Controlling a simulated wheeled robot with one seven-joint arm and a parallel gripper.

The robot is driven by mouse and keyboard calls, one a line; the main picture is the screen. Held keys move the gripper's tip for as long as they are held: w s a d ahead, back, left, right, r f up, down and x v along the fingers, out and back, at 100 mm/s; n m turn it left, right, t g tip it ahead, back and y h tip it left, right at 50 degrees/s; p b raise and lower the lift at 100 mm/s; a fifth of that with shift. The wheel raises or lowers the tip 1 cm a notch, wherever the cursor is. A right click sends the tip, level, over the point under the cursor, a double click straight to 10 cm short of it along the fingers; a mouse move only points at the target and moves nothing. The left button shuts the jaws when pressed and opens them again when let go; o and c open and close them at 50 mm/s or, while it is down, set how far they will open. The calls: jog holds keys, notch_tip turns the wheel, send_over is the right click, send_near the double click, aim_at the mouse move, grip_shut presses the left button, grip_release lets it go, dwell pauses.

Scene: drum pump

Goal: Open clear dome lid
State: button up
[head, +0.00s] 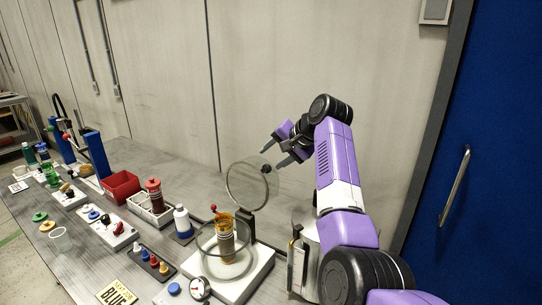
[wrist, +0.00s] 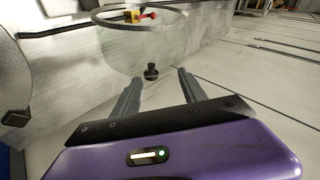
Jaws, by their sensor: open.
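The clear dome lid (head: 240,188) stands swung up on its hinge, tilted back near the wall, above the clear round housing (head: 205,262). Its dark knob (head: 266,169) faces my gripper (head: 276,155). My gripper is open and empty, with its fingertips close to the knob. In the wrist view the lid (wrist: 125,45) fills the upper middle, and the knob (wrist: 151,72) shows just ahead of and between the two fingertips (wrist: 159,78). I cannot tell whether a finger touches it. An amber cylinder (head: 226,240) with a red-tipped part stands inside the housing.
A metal drum (head: 304,250) stands right of the housing, beside my arm. The wall is close behind the lid.

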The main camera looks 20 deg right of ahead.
jog(key=d+p+v, duration=0.1)
jog(key=p+v, duration=0.3)
jog(key=v, duration=0.2)
jog(key=shift+w+d+r, duration=0.15)
jog(key=shift+r, duration=0.15)
dwell(0.4)
jog(key=shift+p, duration=0.6)
